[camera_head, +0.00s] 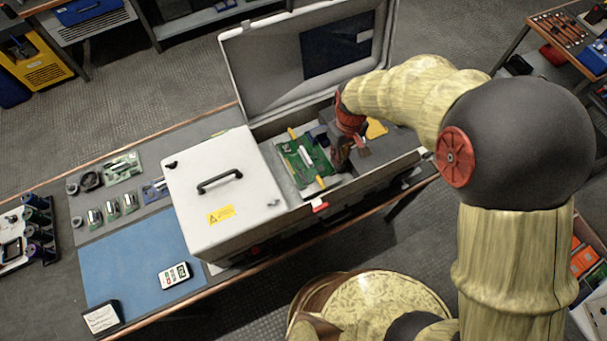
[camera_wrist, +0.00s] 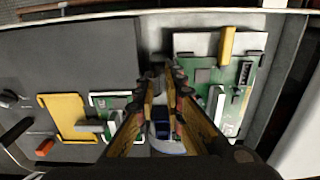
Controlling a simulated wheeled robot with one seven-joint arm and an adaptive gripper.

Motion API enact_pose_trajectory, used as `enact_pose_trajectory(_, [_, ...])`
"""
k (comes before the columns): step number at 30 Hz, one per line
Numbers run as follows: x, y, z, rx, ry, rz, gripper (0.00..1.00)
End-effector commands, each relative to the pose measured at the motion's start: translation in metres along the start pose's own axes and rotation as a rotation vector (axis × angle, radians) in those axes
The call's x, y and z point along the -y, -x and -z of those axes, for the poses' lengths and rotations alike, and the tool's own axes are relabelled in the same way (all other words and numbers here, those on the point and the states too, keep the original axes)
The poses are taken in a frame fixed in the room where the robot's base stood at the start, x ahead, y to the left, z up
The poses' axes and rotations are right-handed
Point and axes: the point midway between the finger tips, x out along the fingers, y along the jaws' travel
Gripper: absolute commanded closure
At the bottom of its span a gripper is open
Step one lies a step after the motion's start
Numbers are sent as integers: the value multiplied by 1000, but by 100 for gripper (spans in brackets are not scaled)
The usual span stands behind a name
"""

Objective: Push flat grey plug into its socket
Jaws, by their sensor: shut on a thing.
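My gripper (camera_head: 345,155) reaches down into the open grey case, just right of a green circuit board (camera_head: 303,158). In the wrist view my gripper (camera_wrist: 162,78) is closed, its fingers converging beside the green board on the right. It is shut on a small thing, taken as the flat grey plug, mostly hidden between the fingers. I cannot tell whether the plug touches a socket. The socket is not clearly seen; the fingers cover the area at the tips. A pale slim part (camera_wrist: 215,103) lies on the green board, apart from the fingers.
A yellow plate (camera_wrist: 63,118) and a smaller board lie left of the fingers in the wrist view. The case's raised lid (camera_head: 290,60) stands behind my arm. A white box with a black handle (camera_head: 220,180) is at the left. The blue mat (camera_head: 130,260) is mostly clear.

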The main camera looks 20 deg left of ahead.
Motion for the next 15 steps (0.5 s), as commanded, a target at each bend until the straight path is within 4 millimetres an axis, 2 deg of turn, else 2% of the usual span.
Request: enact_pose_trajectory(15, [0, 17, 0, 0, 0, 0, 100])
